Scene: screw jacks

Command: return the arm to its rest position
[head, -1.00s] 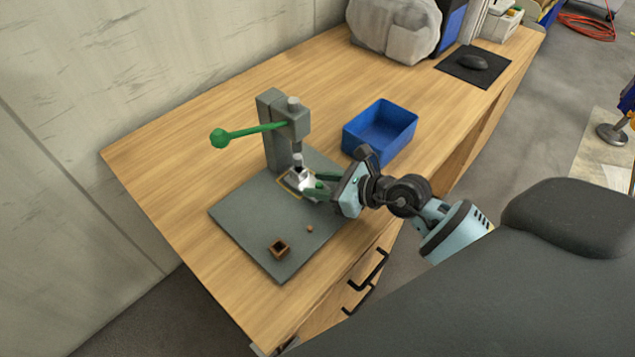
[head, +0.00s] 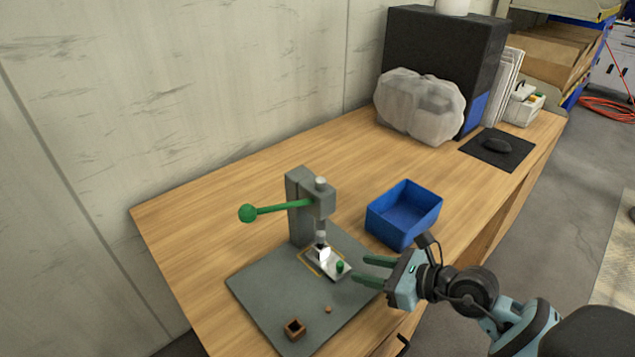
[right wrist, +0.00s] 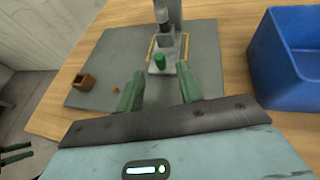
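My right gripper (head: 368,271) is open and empty, to the right of the press, with its two green fingers apart; in the right wrist view its fingers (right wrist: 160,92) point toward the press. The press (head: 302,205) is grey, with a green ball-ended lever (head: 278,208), and stands on a grey plate (head: 280,294).
A blue bin (head: 403,216) stands on the wooden table (head: 215,222) behind my right gripper. A small brown box (head: 294,329) and a tiny brown piece (head: 328,309) lie on the plate's front. A wrapped bundle (head: 420,106), black case (head: 445,50) and mouse (head: 497,146) are at the back.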

